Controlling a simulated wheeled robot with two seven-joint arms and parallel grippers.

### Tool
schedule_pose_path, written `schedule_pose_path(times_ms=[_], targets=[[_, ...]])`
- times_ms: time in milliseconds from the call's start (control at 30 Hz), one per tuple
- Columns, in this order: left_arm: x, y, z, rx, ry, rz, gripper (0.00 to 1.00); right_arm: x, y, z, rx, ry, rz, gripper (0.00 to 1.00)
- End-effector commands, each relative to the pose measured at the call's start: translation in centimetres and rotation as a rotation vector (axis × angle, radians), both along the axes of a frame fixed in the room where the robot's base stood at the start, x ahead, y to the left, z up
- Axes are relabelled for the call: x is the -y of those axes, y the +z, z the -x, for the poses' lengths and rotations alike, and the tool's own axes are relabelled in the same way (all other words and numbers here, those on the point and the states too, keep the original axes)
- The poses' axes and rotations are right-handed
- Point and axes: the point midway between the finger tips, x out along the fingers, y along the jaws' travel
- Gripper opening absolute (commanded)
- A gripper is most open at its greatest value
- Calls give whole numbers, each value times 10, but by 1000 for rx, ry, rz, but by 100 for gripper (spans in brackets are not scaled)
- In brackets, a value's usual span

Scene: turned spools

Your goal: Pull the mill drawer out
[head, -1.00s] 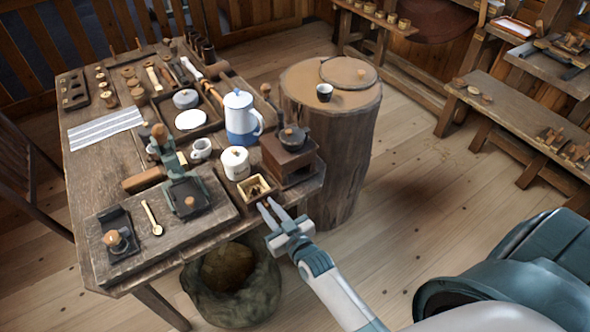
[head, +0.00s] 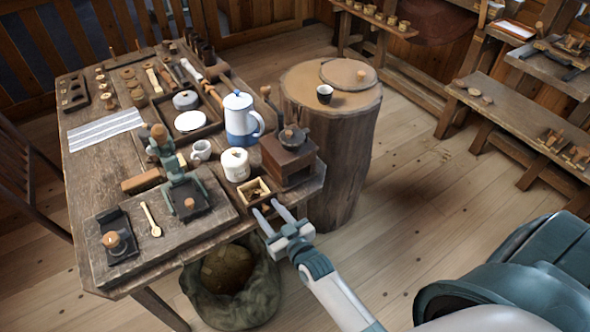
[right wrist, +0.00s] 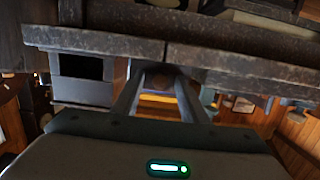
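The mill (head: 288,160) is a dark brown wooden box with a black top, standing at the table's right front corner. Its drawer (head: 250,185), a small light wooden open box with brown stuff inside, sticks out on the mill's near left side. I cannot tell how much of it is still inside the mill. My right gripper (head: 271,211) is open just in front of the drawer, its fingers spread and apparently holding nothing. In the right wrist view the spread fingers (right wrist: 158,98) show with a dark round shape between them, too dim to name. My left gripper is out of view.
A blue and white pot (head: 240,117) and a white lidded jar (head: 235,165) stand near the mill. A tree stump (head: 335,150) stands right of the table. A sack (head: 235,285) sits on the floor below the table's front edge.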

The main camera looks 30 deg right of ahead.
Motion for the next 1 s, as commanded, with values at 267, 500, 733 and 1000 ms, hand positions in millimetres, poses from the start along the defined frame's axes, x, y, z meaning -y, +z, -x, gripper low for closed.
schedule_pose_path(times_ms=[267,500,733,1000], targets=[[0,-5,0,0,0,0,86,2,1,20,-1,0,0,39],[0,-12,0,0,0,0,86,5,6,58,-2,0,0,39],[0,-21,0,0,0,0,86,8,12,100,-2,0,1,39],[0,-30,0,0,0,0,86,11,20,145,-1,0,0,39]])
